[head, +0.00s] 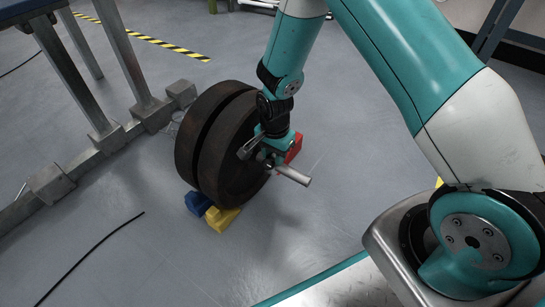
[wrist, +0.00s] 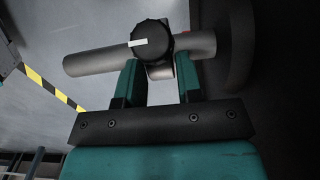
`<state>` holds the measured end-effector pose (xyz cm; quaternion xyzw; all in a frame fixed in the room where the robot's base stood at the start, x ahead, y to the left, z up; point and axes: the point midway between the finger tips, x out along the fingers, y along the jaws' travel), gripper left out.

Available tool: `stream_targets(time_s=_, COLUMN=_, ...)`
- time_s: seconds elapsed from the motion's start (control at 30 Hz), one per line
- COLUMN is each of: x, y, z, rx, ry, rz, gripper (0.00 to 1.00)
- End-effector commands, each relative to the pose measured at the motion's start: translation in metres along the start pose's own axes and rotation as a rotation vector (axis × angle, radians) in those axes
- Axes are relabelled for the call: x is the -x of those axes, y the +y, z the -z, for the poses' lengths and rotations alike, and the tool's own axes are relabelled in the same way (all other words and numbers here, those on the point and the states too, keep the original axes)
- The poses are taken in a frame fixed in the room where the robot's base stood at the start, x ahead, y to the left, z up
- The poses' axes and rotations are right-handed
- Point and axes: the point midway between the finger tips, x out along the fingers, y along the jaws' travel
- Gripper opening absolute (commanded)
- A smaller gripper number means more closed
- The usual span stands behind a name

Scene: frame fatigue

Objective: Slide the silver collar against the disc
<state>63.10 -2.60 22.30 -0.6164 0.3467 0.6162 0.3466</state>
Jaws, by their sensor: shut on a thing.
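Two thick dark discs (head: 238,165) stand upright on a silver bar (head: 295,175) that sticks out of the near face. In the wrist view the bar (wrist: 95,63) runs across the top, with the dark disc (wrist: 238,45) at the right. The collar (wrist: 152,42) sits around the bar and shows a black knob with a white mark. My gripper (wrist: 157,72) is shut on the collar, one finger on each side. A length of bar shows between collar and disc, so they look apart. In the head view my gripper (head: 272,150) partly hides the collar.
A metal frame (head: 98,140) stands at the left. A black cable (head: 95,250) lies on otherwise open floor.

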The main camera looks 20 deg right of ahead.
Motion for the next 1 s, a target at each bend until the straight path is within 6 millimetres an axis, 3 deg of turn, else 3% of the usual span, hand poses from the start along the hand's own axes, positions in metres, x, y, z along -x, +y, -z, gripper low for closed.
stream_targets(time_s=0.17, x=0.0, y=0.0, z=-0.001, rx=0.002, ry=-0.002, rz=0.0, gripper=0.0)
stream_targets(time_s=0.2, x=0.0, y=0.0, z=-0.001, rx=0.002, ry=-0.002, rz=0.0, gripper=0.42)
stream_targets(time_s=0.27, x=0.0, y=0.0, z=-0.001, rx=0.002, ry=-0.002, rz=0.0, gripper=0.53)
stream_targets(time_s=0.53, x=0.001, y=0.0, z=-0.001, rx=0.002, ry=-0.001, rz=0.0, gripper=0.53)
stream_targets(time_s=0.67, x=0.014, y=-0.001, z=-0.001, rx=0.002, ry=0.0, rz=0.001, gripper=0.53)
stream_targets(time_s=1.0, x=0.097, y=-0.001, z=-0.001, rx=0.002, ry=0.0, rz=0.003, gripper=0.53)
